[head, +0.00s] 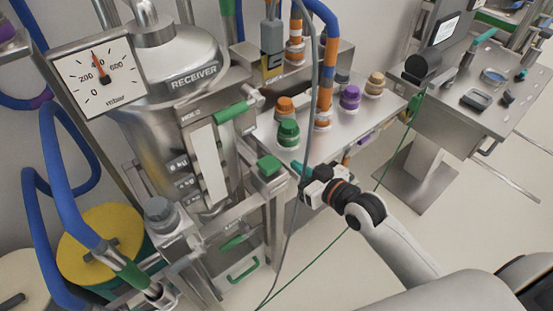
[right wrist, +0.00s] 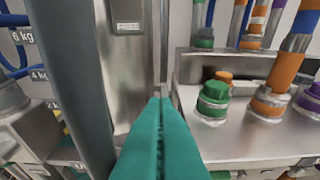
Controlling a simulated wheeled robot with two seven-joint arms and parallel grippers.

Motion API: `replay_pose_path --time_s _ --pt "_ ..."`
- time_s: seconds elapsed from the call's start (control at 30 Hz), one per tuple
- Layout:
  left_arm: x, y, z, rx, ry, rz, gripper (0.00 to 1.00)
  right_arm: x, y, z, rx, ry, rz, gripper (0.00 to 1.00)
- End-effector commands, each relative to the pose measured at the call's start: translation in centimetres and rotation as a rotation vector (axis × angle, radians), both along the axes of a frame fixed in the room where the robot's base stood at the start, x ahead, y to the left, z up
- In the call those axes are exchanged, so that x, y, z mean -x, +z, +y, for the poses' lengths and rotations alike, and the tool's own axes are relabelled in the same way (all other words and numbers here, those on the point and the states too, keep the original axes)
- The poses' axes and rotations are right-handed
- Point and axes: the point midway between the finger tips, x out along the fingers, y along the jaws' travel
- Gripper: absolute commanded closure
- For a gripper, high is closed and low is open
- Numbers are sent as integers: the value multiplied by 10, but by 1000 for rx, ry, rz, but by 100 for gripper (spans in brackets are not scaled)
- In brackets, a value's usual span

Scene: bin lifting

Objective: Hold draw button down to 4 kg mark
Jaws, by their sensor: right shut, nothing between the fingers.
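The steel receiver (head: 165,75) stands at left with a pale upright sight strip (head: 209,163) and kg marks beside it, the 4 kg mark (head: 187,184) in the middle. It also shows the 4 kg mark in the right wrist view (right wrist: 40,75). A square green button (head: 269,165) sits on a steel post in front of the receiver; I cannot read a label naming it the draw button. My right gripper (head: 297,168) is shut and empty, its teal fingertips just right of the green button, apparently apart from it. In the right wrist view its closed fingers (right wrist: 158,100) point forward. My left gripper is not in view.
A mbar gauge (head: 97,77) hangs at upper left. A steel bench (head: 335,135) behind my gripper carries green, orange and purple fittings. A grey hose hangs close in front of my right gripper. Blue hoses and a yellow drum (head: 100,240) stand at left.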

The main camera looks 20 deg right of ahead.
Motion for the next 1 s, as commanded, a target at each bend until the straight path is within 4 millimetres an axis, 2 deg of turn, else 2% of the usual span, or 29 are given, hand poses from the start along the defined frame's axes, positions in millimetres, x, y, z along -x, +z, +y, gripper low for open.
replay_pose_path --time_s 0.27,0.77,0.8,1.0 --pt "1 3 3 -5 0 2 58 -9 -2 3 -2 -1 1 100" --pt "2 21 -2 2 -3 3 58 -95 -23 34 0 -2 0 100" --pt "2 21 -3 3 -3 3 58 -92 -35 33 3 -1 6 100" --pt "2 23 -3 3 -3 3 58 -92 -59 33 2 -1 4 100"
